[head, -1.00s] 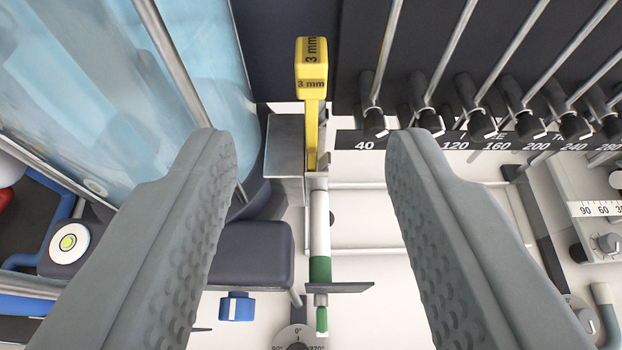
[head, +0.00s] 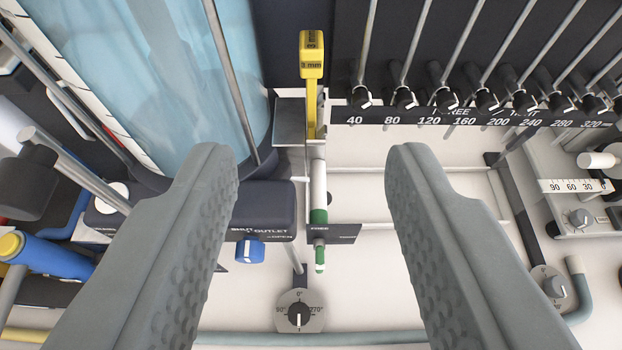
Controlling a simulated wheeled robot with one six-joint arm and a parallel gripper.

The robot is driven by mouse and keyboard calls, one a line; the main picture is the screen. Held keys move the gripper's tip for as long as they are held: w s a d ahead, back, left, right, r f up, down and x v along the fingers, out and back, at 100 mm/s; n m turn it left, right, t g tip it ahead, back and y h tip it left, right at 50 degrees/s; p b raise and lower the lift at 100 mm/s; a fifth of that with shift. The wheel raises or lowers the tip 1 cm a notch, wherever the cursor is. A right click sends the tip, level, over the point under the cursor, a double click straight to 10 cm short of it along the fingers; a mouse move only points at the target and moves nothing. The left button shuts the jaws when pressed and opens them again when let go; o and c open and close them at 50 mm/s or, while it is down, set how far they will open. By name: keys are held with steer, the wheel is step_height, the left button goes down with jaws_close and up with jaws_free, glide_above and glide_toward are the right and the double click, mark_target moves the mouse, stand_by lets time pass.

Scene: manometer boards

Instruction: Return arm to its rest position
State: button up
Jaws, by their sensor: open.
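My gripper (head: 312,170) is open, its two grey ridged fingers spread wide with nothing between them but the view of the board beyond. Between and beyond the fingertips stands a yellow tag marked 3 mm (head: 312,62). Below it is a white and green rod (head: 318,190) with a small dark plate (head: 333,233) at its lower part. The fingers appear apart from these things. The arm's rest position itself is not marked in view.
A row of manometer tubes stands over a scale strip (head: 470,117) at upper right. A blue water tank (head: 150,70) is at upper left. A blue knob (head: 250,249) and an angle dial (head: 299,313) sit lower down.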

steer(key=s+f+t, duration=0.1)
steer(key=s+f, duration=0.4)
steer(key=s, duration=0.6)
steer(key=s+f+t, duration=0.1)
steer(key=s+f, duration=0.4)
steer(key=s, duration=0.6)
steer(key=s+f+t, duration=0.1)
steer(key=s+f, duration=0.5)
steer(key=s, duration=0.5)
steer(key=shift+s+t, duration=0.3)
steer(key=shift+t, duration=0.1)
steer(key=shift+f, duration=0.1)
